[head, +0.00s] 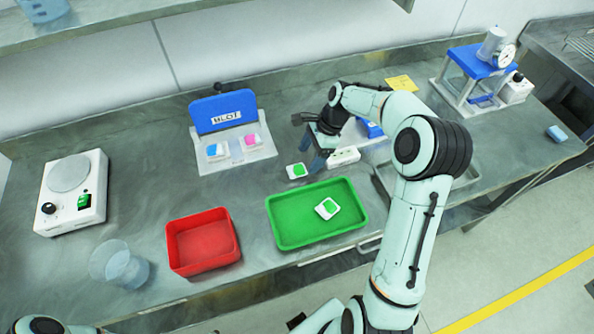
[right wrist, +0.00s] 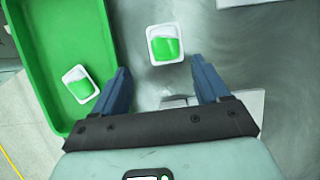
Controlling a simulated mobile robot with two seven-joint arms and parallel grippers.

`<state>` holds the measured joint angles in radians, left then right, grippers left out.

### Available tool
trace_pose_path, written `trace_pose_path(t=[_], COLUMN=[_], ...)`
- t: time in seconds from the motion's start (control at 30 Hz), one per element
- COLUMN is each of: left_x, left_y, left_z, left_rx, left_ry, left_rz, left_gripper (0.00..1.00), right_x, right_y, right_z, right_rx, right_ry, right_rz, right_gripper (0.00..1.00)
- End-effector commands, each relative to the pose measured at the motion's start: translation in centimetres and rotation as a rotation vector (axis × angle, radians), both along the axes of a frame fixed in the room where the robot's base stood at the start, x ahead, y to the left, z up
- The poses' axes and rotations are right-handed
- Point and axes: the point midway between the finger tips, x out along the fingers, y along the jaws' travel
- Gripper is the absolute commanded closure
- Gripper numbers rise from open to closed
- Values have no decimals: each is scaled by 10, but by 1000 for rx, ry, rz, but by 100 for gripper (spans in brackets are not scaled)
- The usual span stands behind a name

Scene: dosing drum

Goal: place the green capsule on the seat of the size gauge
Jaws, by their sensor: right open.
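A white capsule with a green face (head: 297,171) lies on the bare counter just behind the green tray. In the right wrist view this capsule (right wrist: 165,45) lies just beyond the fingertips, near the middle of the gap and not gripped. A second green-faced capsule (head: 327,208) lies in the green tray and also shows in the right wrist view (right wrist: 80,84). My right gripper (head: 314,158) is open and empty beside the counter capsule; its two blue fingers (right wrist: 163,82) are spread. I cannot tell for sure which fixture is the size gauge. My left gripper is out of view.
The green tray (head: 282,240) and red bin (head: 204,268) stand in front. A blue-backed rack (head: 225,110) holds a blue and a pink capsule. A white block (head: 344,156) is right of my gripper. A dial-topped stand (head: 438,88) is at the back right.

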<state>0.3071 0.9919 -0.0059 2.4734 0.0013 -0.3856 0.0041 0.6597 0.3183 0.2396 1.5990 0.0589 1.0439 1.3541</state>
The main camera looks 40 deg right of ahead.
Motion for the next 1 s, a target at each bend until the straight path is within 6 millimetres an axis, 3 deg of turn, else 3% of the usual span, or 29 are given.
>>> trace_pose_path(t=[0.17,0.5,0.77,0.8,0.97,1.0], left_x=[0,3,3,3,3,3], left_y=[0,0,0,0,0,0], left_z=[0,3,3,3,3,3], left_rx=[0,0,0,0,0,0], left_ry=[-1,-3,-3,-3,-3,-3], left_rz=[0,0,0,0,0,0], left_gripper=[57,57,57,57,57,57], right_x=[3,16,17,17,17,17], right_y=[5,26,27,27,27,27], right_z=[-9,-47,-50,-50,-50,-50], right_rx=[1,1,-1,-1,-1,-1], right_ry=[-2,-2,-2,-2,-2,-2], right_rz=[1,1,1,1,1,1], right_gripper=[26,26,26,29,81,84])
